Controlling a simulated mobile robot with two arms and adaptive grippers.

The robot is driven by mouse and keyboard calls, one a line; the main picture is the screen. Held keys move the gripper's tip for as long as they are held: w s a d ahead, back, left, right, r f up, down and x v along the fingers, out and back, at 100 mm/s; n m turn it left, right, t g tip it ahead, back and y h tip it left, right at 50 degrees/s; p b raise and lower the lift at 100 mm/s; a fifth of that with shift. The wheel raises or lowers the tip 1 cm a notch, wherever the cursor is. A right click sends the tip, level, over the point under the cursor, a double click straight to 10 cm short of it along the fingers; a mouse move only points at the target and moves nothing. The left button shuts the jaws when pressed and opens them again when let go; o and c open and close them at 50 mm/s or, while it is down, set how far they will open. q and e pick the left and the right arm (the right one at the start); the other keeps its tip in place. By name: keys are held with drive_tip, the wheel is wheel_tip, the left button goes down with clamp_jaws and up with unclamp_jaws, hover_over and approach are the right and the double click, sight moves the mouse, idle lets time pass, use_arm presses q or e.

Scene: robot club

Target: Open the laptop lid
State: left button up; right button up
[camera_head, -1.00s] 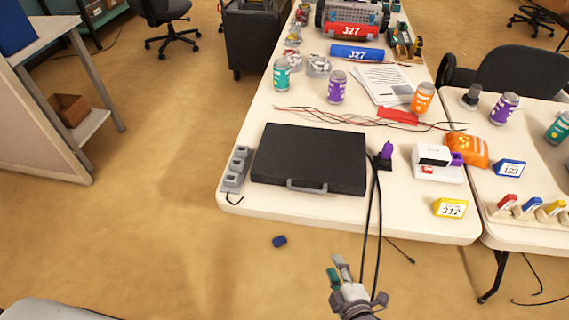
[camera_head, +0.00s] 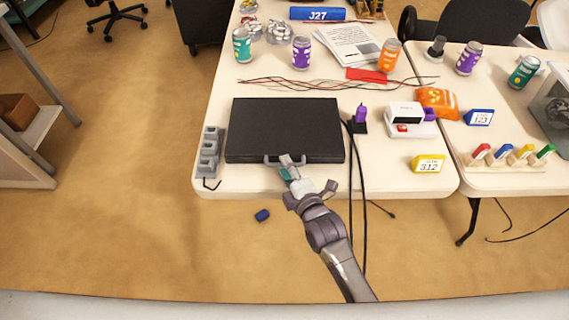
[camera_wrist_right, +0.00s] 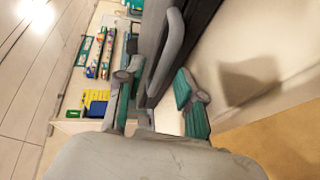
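The laptop is a flat black case (camera_head: 287,126) lying shut on the white table in the head view. A grey handle (camera_head: 271,159) sits at its near edge. My right gripper (camera_head: 289,171) is at the right part of this handle. In the right wrist view, the gripper (camera_wrist_right: 158,98) has its green-padded fingers apart, with the grey handle (camera_wrist_right: 171,48) between and just ahead of them. The fingers do not appear closed on it. The dark case edge (camera_wrist_right: 200,22) is beyond the handle. My left gripper is out of view.
A grey socket block (camera_head: 209,152) stands left of the case. A yellow 312 sign (camera_head: 427,163) stands further right.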

drive_tip(key=shift+x, duration=0.85)
drive_tip(key=shift+c, duration=0.3)
drive_tip(key=c, duration=0.5)
drive_tip(key=shift+f, duration=0.1)
clamp_jaws()
